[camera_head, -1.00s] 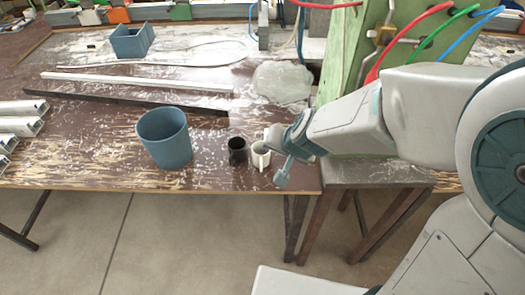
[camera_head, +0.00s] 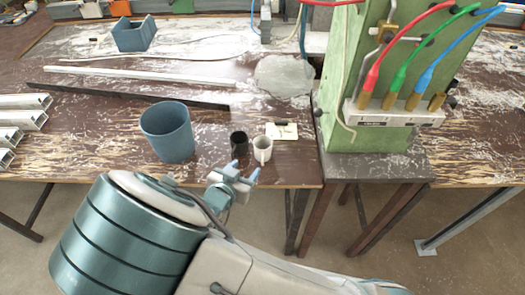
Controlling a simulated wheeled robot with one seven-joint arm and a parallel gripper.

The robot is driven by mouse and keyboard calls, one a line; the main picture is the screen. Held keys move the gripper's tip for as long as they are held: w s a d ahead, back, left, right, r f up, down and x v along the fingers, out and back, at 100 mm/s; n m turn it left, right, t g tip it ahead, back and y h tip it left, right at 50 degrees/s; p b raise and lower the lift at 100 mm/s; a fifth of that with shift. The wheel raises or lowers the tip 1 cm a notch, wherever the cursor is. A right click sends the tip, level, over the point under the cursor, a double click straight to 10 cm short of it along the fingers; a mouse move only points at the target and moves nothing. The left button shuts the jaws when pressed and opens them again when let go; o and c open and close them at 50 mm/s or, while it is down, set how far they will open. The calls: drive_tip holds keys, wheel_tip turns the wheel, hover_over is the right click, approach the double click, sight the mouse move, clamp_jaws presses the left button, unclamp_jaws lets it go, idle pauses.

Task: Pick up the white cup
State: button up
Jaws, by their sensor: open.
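The white cup (camera_head: 263,149) stands upright on the brown table (camera_head: 210,178) near its front right corner, with its handle toward the front. My gripper (camera_head: 241,172) is in front of the cup and a little to its left, near the table's front edge. Its two fingers are spread apart with nothing between them, and it appears apart from the cup. A black cup (camera_head: 239,145) stands close to the left of the white cup.
A large blue-grey bucket (camera_head: 168,133) stands left of the cups. A small card-like item (camera_head: 283,131) lies behind the white cup. A green machine (camera_head: 370,70) with coloured hoses stands to the right. Metal profiles (camera_head: 20,118) lie at the far left.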

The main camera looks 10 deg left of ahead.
sight(259, 152)
drive_tip(key=x, duration=0.7)
drive_tip(key=shift+w+f, duration=0.15)
drive_tip(key=shift+w, duration=0.05)
drive_tip(key=shift+p+x, duration=0.55)
drive_tip(key=shift+x, duration=2.45)
drive_tip(key=shift+s+d+f, duration=0.1)
drive_tip(key=shift+s+f, duration=0.05)
drive_tip(key=c, duration=0.7)
drive_tip(key=shift+r, duration=0.7)
wheel_tip(259, 152, up, 3)
drive_tip(key=shift+s+d+b, duration=0.1)
drive_tip(key=shift+d+b, duration=0.05)
drive_tip(key=shift+b, duration=0.25)
drive_tip(key=shift+s+d+r+b, duration=0.15)
drive_tip(key=shift+s+d+r, duration=0.95)
drive_tip(key=shift+d, duration=0.45)
drive_tip(key=shift+s+d+r+b, duration=0.1)
drive_tip(key=shift+s+d+r, duration=0.95)
drive_tip(key=shift+d, duration=0.55)
drive_tip(key=shift+s+d+r+b, duration=0.15)
drive_tip(key=shift+s+d+r, duration=0.9)
drive_tip(key=shift+d, duration=0.5)
